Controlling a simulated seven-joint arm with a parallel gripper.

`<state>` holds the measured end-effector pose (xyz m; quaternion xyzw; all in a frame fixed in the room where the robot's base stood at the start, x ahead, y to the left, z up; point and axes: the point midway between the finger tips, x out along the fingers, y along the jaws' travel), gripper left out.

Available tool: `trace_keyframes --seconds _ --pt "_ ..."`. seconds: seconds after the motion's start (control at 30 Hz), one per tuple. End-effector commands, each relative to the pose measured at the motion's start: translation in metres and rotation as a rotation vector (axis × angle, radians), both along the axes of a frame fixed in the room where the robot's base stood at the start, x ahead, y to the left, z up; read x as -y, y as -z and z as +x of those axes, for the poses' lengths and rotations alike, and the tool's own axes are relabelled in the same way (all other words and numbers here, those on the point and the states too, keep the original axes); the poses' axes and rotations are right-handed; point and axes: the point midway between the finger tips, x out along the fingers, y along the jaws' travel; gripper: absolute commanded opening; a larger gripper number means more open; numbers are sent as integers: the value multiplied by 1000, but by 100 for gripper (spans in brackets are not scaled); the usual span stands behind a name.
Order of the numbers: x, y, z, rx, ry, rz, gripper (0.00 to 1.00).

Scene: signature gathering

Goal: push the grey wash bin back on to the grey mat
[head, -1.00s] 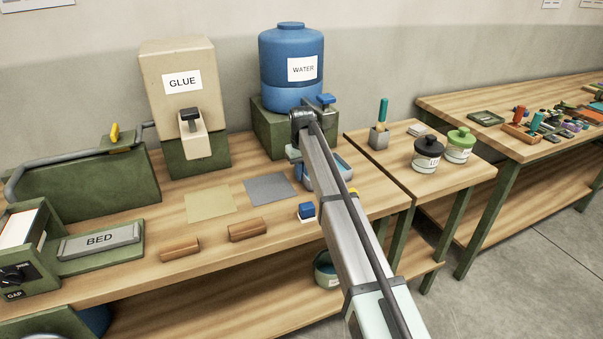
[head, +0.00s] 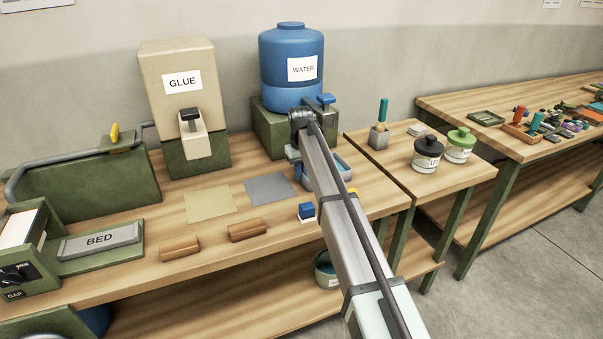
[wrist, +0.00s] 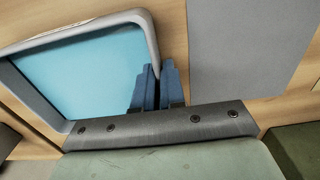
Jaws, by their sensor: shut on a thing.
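The grey wash bin (head: 344,172) stands on the bench below the water tank, partly hidden behind my arm. In the wrist view the bin's rim (wrist: 151,36) surrounds light blue contents. The flat grey mat (head: 270,188) lies just left of the bin in the head view and looks bare. The mat fills the upper right of the wrist view (wrist: 236,50), with a strip of wood between it and the bin. My gripper (wrist: 154,88) has its blue fingers closed on the bin's wall on the mat side. In the head view the fingertips are mostly hidden.
The water tank (head: 291,65) on its green stand is close behind the bin. A tan mat (head: 209,203) lies left of the grey one. Two brown blocks (head: 179,249) and a small blue-and-white item (head: 306,212) lie in front. The bench's right edge is near.

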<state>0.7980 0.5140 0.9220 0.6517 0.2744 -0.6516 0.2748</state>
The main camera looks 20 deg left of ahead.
Motion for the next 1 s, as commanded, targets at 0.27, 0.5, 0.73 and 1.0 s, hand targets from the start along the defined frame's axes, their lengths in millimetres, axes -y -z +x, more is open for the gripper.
trace_keyframes --seconds 0.27,0.5,0.73,1.0 --pt "-16 0 -14 -1 -1 1 0" --pt "-34 0 -30 -1 -1 1 0" --pt "-50 0 -45 -1 -2 1 0" --pt "-70 0 -62 -1 -2 1 0"
